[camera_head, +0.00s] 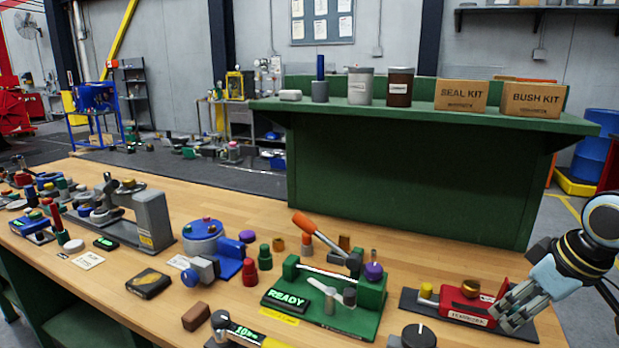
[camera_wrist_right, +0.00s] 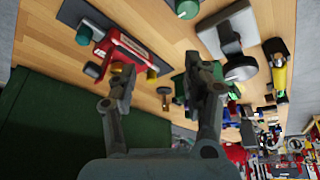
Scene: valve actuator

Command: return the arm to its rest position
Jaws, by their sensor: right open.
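My right gripper (camera_head: 510,312) is at the right end of the bench in the head view. Its fingers overlap the right side of the red fixture (camera_head: 453,303) on its dark base plate. In the right wrist view my right gripper (camera_wrist_right: 158,80) has its two fingers spread wide apart, with nothing held between them. The red fixture (camera_wrist_right: 128,50) shows there past the left finger; I cannot tell whether they touch. My left arm and gripper are not in view.
The green valve fixture (camera_head: 335,312) with a lit READY sign and an orange-handled lever stands left of the red fixture. A green raised shelf (camera_head: 420,115) with jars and kit boxes rises behind. Several small parts crowd the wooden bench (camera_head: 230,285).

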